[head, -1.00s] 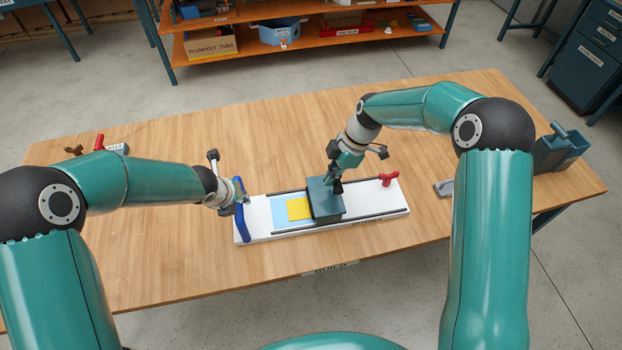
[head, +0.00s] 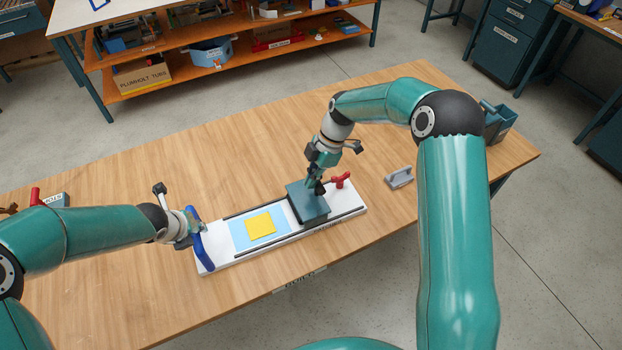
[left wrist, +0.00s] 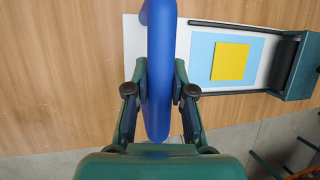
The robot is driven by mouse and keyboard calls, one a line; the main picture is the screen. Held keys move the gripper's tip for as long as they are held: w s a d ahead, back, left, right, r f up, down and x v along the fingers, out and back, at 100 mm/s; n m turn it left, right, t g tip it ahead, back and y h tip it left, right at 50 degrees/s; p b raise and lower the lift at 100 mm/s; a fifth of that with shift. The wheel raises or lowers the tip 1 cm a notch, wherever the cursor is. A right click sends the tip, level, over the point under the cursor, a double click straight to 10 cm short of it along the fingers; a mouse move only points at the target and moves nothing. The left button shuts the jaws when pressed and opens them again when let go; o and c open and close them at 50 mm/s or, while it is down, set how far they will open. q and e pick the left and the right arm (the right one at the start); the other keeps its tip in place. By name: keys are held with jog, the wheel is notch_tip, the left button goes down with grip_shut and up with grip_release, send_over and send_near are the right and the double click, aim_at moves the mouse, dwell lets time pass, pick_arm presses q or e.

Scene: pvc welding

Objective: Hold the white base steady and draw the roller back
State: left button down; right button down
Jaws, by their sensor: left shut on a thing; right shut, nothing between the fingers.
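The white base (head: 222,262) lies on the table with two dark rails along it. A blue handle (head: 204,252) stands at its left end. My left gripper (head: 191,230) is shut on this handle; the left wrist view shows the fingers (left wrist: 158,92) on both sides of it. The roller, a dark teal block (head: 309,207), sits across the rails right of the middle. It also shows at the right of the left wrist view (left wrist: 300,68). My right gripper (head: 316,187) is shut at the top of the block, its fingertips partly hidden against it.
A light blue sheet (head: 240,237) with a yellow square (head: 260,225) lies uncovered between the rails. A red handle (head: 341,180) stands at the base's right end. A grey handled piece (head: 399,178) and a teal bin (head: 497,122) are farther right. The table behind the base is clear.

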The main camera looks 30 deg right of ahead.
pick_arm(q)
jog(key=shift+a, duration=0.25)
pick_arm(e)
jog(key=a, duration=0.1)
jog(key=a+r, duration=0.1)
jog(key=a, duration=0.1)
jog(key=shift+w+a+r, duration=0.2)
jog(key=shift+a+r, duration=0.05)
jog(key=shift+a, duration=0.05)
pick_arm(q)
jog(key=shift+d, duration=0.15)
pick_arm(e)
notch_tip(320, 180, up, 9)
send_over(310, 197)
jog(key=shift+w+f, duration=0.1)
jog(key=shift+f, duration=0.1)
pick_arm(q)
jog(key=c, duration=1.4)
grip_release()
jog(key=shift+w+r, duration=0.1)
jog(key=shift+r, duration=0.1)
jog(key=shift+c, duration=0.2)
jog(key=o, duration=0.5)
jog(key=shift+s+f, duration=0.2)
jog(key=shift+f, duration=0.1)
jog(key=v, duration=1.2)
jog(key=shift+w+r, duration=0.1)
jog(key=shift+w, duration=0.05)
pick_arm(e)
jog(key=shift+f, duration=0.1)
